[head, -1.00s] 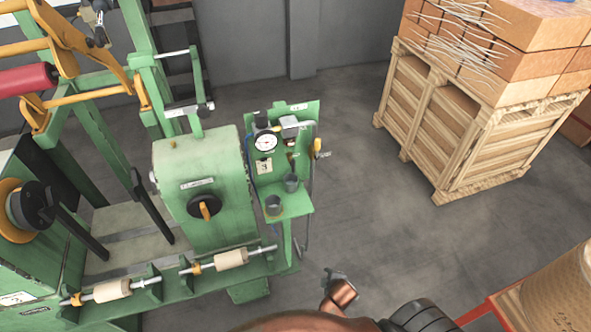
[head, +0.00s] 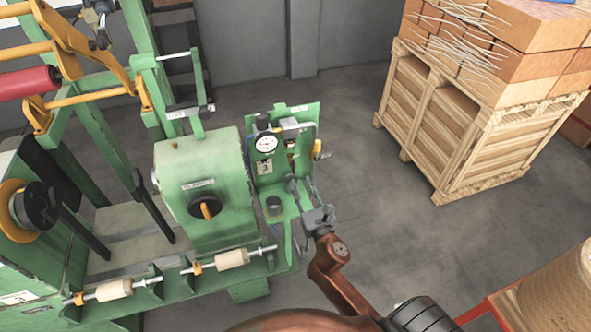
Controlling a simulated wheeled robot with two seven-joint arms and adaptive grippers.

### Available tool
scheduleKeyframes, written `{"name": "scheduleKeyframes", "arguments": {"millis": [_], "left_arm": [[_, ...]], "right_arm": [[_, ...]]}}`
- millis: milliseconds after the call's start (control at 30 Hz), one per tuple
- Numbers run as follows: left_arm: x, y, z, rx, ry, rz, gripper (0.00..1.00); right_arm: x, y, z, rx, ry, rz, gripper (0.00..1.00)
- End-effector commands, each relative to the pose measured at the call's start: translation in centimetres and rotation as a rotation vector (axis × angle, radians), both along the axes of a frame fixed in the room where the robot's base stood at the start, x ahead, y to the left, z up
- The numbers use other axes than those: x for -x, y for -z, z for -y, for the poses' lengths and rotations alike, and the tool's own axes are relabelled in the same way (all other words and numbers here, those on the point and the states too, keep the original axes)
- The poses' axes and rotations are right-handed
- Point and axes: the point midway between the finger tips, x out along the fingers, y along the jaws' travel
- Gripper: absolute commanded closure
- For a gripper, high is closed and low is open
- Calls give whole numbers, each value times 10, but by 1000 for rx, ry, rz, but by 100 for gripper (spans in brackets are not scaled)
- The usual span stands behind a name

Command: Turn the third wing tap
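A green panel (head: 299,112) on the winding machine carries a round white gauge (head: 266,143) and a small white card (head: 264,168) that seems to bear a 3. A small yellow-orange handle (head: 318,148), which looks like a wing tap, sits at the panel's right edge. My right gripper (head: 300,183) is in front of the panel's lower right part, below and left of that handle in the picture. Its fingers look apart, with nothing visible between them. It covers part of the panel and one grey cup. My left gripper is out of view.
A grey cup (head: 273,205) stands on the panel's lower shelf. The green machine housing (head: 198,165) with an orange knob (head: 207,208) is to the left. A wooden crate (head: 470,135) stands at the right, with bare floor (head: 365,165) between.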

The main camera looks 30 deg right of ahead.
Motion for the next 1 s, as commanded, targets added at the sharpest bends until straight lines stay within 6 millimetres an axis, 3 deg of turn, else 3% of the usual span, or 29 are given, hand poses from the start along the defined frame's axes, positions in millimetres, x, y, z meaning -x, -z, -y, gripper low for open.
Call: {"name": "scheduleKeyframes", "arguments": {"millis": [500,900,1000], "left_arm": [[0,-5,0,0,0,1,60],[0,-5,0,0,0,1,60],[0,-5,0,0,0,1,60]], "right_arm": [[-67,-1,16,3,0,0,73],[-74,0,18,2,-1,-1,73],[-74,0,18,2,-1,-1,80]]}}
